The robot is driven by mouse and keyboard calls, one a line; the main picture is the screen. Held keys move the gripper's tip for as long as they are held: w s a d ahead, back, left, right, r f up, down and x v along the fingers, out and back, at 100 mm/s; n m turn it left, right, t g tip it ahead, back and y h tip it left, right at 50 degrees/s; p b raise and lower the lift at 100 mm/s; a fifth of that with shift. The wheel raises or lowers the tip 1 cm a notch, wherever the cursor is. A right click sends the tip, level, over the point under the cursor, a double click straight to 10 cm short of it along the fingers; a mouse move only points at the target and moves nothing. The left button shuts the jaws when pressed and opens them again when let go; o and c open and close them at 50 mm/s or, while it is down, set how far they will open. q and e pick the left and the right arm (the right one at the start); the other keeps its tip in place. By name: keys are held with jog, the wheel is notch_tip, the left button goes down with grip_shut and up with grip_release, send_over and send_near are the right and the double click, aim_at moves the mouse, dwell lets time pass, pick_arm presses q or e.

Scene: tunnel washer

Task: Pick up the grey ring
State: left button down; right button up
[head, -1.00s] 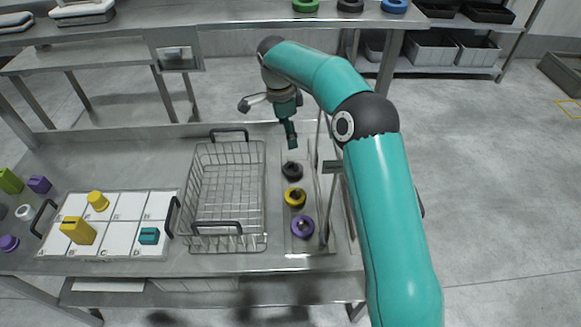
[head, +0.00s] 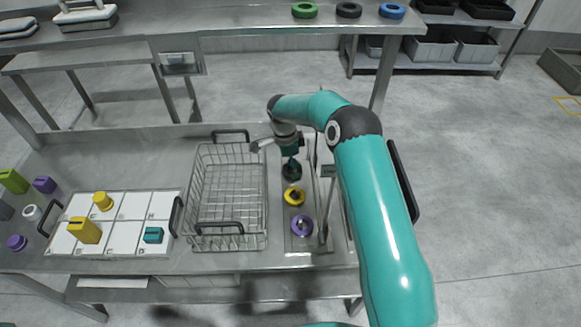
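A dark grey ring (head: 292,174) sits at the far end of a row of rings on the right side of the steel table, beside the wire basket. My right gripper (head: 291,165) points down right at this ring and partly covers it. I cannot tell whether its fingers are open or closed, or whether they touch the ring. Another dark ring (head: 349,9) lies on the back table, between a green and a blue ring. My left gripper is not in view.
A yellow ring (head: 294,196) and a purple ring (head: 302,226) lie nearer in the same row. A metal rail (head: 328,205) runs along their right side. The wire basket (head: 228,243) stands left, then a white sectioned tray (head: 122,238) with several coloured pieces.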

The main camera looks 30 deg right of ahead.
jog(key=shift+s+f, duration=0.1)
jog(key=shift+f, duration=0.3)
jog(key=c, duration=1.2)
jog(key=shift+r, duration=0.15)
jog(key=shift+r, duration=0.5)
jog(key=shift+r+b, duration=1.15)
jog(key=shift+r, duration=8.25)
